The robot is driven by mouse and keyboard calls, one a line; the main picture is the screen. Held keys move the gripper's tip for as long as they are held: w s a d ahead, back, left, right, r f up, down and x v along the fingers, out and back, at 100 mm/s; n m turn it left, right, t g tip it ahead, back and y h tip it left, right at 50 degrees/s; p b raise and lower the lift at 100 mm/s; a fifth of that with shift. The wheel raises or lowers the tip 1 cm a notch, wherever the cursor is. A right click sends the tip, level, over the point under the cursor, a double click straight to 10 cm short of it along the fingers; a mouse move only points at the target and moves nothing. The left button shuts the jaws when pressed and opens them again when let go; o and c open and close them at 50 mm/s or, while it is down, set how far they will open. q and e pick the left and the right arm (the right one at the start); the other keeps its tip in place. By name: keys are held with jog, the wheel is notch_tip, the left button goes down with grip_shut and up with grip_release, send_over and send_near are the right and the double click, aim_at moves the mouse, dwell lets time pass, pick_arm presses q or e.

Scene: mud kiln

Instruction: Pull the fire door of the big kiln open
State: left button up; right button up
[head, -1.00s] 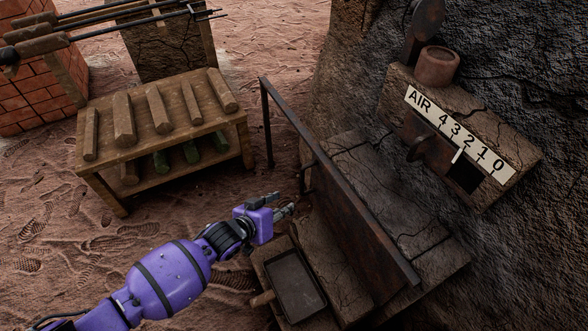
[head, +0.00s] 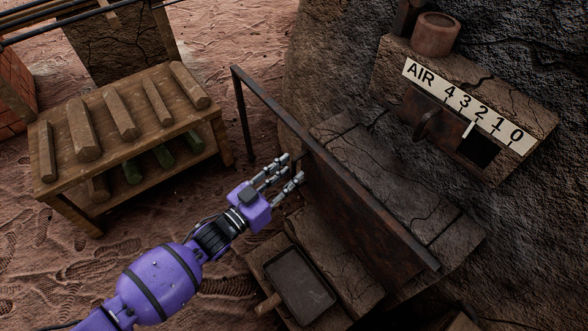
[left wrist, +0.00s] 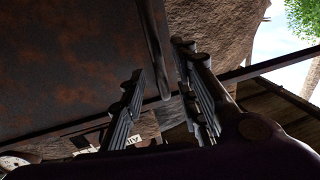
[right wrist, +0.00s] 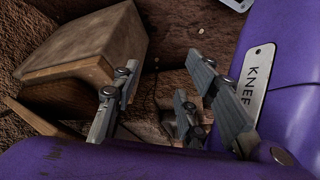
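The fire door (head: 350,215) is a dark, rusty metal plate standing along the front of the kiln's brick firebox. A long metal bar runs along its top and past its left end. My left gripper (head: 291,168) is open, with its fingers reaching up to the door's left part. In the left wrist view the rusty door (left wrist: 70,60) fills the left side, and an upright metal rod (left wrist: 155,45) shows between the open fingers. Whether they touch it I cannot tell. My right gripper (right wrist: 160,80) is open and empty, and is outside the head view.
A dark tray (head: 300,283) lies on the ledge below the door. A wooden rack (head: 70,195) with several billets stands at the left. A vent box with an AIR scale (head: 470,105) and a clay pot (head: 436,35) are on the kiln wall.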

pick_arm(q)
jog(key=shift+b+x, duration=0.35)
jog(key=shift+x, duration=0.95)
grip_shut()
